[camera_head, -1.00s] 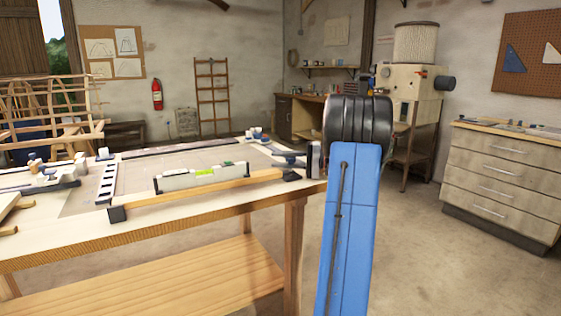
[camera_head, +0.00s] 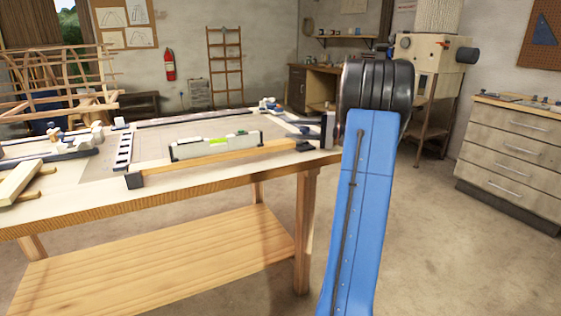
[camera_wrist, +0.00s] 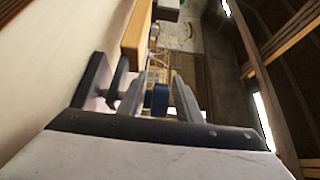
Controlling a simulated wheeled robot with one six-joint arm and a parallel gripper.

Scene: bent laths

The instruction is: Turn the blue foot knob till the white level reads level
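The white level (camera_head: 215,145) with a green vial lies along a wooden lath (camera_head: 210,160) on the bench; its bubble is too small to read. Dark blocks sit at the lath's ends, one at the near left (camera_head: 135,181). In the wrist view, the blue foot knob (camera_wrist: 157,98) shows between the two fingers of my gripper (camera_wrist: 160,92). The fingers stand apart, one on each side of the knob, with a thin gap seen at the right. The lath (camera_wrist: 137,32) runs ahead beyond them. In the head view, my dark wrist and blue arm link hide part of the bench's right end.
The workbench (camera_head: 90,215) has a lower shelf (camera_head: 160,265). Clamps and wood pieces (camera_head: 25,180) lie at its left. A drawer cabinet (camera_head: 510,155) and a machine (camera_head: 432,55) stand at the right. The floor between is clear.

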